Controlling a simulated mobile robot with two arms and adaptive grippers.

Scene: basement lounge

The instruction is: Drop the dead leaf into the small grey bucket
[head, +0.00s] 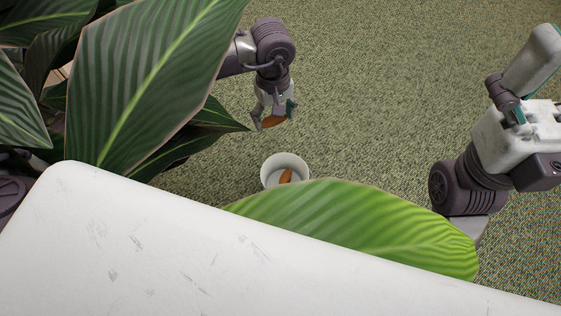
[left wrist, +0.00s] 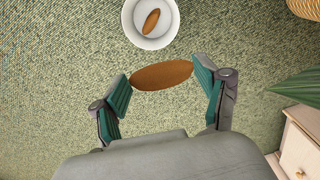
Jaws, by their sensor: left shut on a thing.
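A brown dead leaf (left wrist: 161,75) is held between the fingers of my left gripper (left wrist: 160,88), which is shut on it. In the head view the left gripper (head: 272,117) hangs above the carpet with the leaf (head: 272,121) at its tips. The small grey bucket (head: 304,163) stands on the floor just below it in the picture, its front partly hidden by a green leaf. A second brown leaf (head: 286,175) lies inside the bucket. In the left wrist view the bucket rim (left wrist: 175,35) is just beyond the held leaf. My right gripper is not clearly visible.
Large green plant leaves (head: 140,75) fill the left of the head view, and another broad leaf (head: 370,228) reaches across below the bucket. In the left wrist view a pale cabinet (left wrist: 298,150) and a wicker edge (left wrist: 305,8) are at the right. Carpet around the bucket is clear.

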